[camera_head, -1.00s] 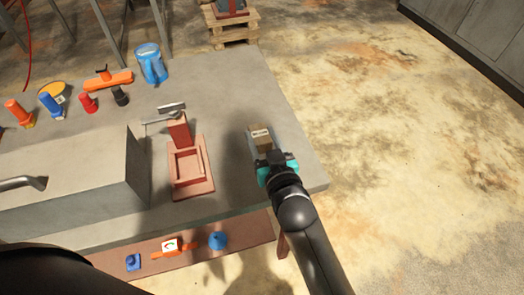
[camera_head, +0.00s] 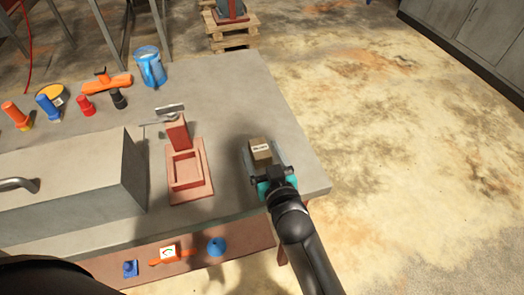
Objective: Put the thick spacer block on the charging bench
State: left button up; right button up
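The spacer block (camera_head: 260,151) is a small brown block with a white label. It is at the right end of the grey charging bench (camera_head: 225,115), just ahead of my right gripper (camera_head: 272,174). Light grey surfaces show on both sides of the block; I cannot tell whether they are fingers or a plate under it. My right gripper, teal and black, appears shut on the block, though the fingertips are hard to make out. Whether the block's underside touches the bench is hidden. My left gripper is not in view.
A red-brown open-topped fixture (camera_head: 201,188) stands left of the block. A grey box with a handle (camera_head: 85,180), a blue mug (camera_head: 150,68) and several coloured tools lie farther left. A lower shelf (camera_head: 200,258) holds small parts. The bench's right edge is close to my gripper.

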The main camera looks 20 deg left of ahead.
jog(key=shift+r, duration=0.2)
jog(key=p+v, duration=0.2)
jog(key=v, duration=1)
jog(key=shift+p, duration=0.4)
jog(key=shift+f, duration=0.1)
